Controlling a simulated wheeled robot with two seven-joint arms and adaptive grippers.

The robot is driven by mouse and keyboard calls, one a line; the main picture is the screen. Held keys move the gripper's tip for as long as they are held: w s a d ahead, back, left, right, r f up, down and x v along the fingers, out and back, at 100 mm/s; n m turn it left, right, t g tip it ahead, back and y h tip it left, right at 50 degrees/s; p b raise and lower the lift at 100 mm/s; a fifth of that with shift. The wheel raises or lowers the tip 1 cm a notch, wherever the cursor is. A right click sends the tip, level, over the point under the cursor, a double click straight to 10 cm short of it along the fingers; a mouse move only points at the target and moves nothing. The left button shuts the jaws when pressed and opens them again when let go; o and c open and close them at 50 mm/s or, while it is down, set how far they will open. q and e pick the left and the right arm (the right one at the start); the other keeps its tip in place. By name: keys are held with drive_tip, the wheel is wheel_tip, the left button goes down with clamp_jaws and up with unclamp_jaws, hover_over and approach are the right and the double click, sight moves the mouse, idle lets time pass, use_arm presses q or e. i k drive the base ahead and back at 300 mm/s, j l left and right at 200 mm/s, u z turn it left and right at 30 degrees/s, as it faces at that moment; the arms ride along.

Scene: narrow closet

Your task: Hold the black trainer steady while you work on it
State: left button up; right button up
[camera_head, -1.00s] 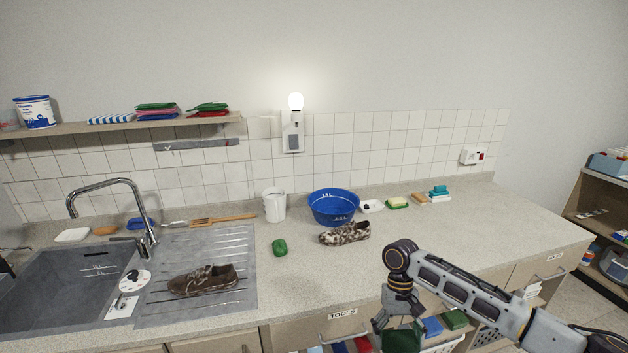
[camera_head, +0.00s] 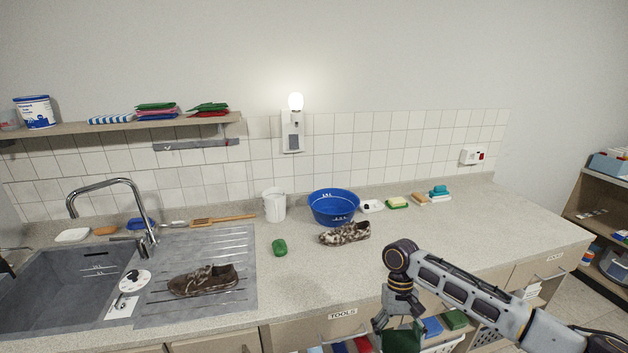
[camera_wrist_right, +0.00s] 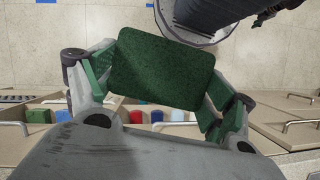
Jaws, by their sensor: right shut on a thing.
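A dark brown shoe (camera_head: 203,280) lies on the grey ribbed draining board at the left. A brown-and-white patterned shoe (camera_head: 345,233) stands on the worktop in front of the blue bowl. I see no plainly black trainer. My right gripper (camera_head: 400,322) hangs in front of the worktop's front edge, to the right of both shoes and well apart from them. It is shut on a green scouring pad (camera_wrist_right: 160,70), which sits between the fingers in the right wrist view. The pad's lower part is cut off in the head view. My left gripper is not in view.
The sink (camera_head: 60,290) and tap (camera_head: 140,215) are at the left. An open drawer with coloured items lies below my right gripper. The worktop's right part is clear.

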sight(208, 277)
drive_tip(key=i+j+u, duration=0.1)
drive_tip(key=j, duration=0.25)
drive_tip(key=i+j+u, duration=0.15)
drive_tip(key=j, duration=0.25)
drive_tip(key=i+j+u, duration=0.1)
drive_tip(key=j, duration=0.25)
drive_tip(key=i+j+u, duration=0.1)
drive_tip(key=j, duration=0.25)
drive_tip(key=i+j, duration=0.25)
drive_tip(key=j, duration=0.25)
drive_tip(key=z, duration=0.05)
